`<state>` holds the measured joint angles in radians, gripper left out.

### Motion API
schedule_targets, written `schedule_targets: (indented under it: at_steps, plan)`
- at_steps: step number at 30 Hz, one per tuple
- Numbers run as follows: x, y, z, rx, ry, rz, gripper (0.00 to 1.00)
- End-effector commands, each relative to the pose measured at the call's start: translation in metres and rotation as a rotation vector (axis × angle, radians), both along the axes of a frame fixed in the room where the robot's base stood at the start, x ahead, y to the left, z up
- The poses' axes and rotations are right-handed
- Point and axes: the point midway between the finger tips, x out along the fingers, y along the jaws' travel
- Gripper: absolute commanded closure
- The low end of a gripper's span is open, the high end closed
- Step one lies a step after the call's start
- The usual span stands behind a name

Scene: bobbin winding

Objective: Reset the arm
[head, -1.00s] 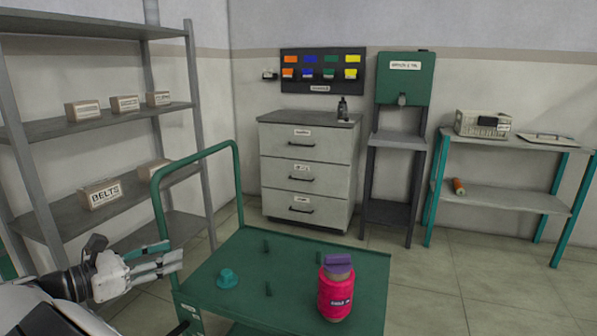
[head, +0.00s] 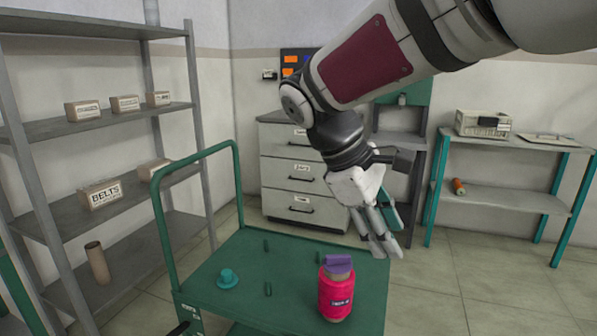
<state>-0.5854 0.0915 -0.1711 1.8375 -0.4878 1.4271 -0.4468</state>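My arm reaches in from the upper right. My gripper (head: 386,238) points down and hangs over the right back part of the green cart, in front of the drawer cabinet and the green stand. Its fingers look apart, with nothing seen between them, though the view is oblique. A pink thread cone (head: 336,295) stands upright on the cart at the front right, below and left of my gripper and apart from it. A purple piece (head: 338,263) sits on top of the cone.
The green cart (head: 222,260) carries a teal knob-like piece (head: 228,279) and several short pegs. A grey shelf rack (head: 62,215) on the left holds boxes and a brown tube (head: 97,263). A side table (head: 505,198) stands at the right; the floor before it is clear.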

Motion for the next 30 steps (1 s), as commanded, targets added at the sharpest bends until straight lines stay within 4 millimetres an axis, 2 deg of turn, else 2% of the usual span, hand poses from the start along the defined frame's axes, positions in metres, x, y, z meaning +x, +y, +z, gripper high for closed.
schedule_targets:
  at_steps: [1, 6, 10, 15, 21, 28, 29, 30]
  plan:
    - [-0.02, -0.017, 0.004, 0.048, -0.017, -0.067, 0.6]
    - [-0.086, -0.05, 0.003, 0.188, -0.073, -0.281, 0.6]
    - [-0.137, -0.064, -0.004, 0.284, -0.122, -0.446, 0.6]
    - [-0.196, -0.07, -0.02, 0.387, -0.186, -0.648, 0.6]
    - [-0.239, -0.066, -0.04, 0.461, -0.242, -0.815, 0.6]
    - [-0.272, -0.059, -0.062, 0.521, -0.298, -0.966, 0.6]
    - [-0.273, -0.058, -0.061, 0.527, -0.301, -0.975, 0.6]
    - [-0.271, -0.058, -0.051, 0.529, -0.305, -0.965, 0.6]
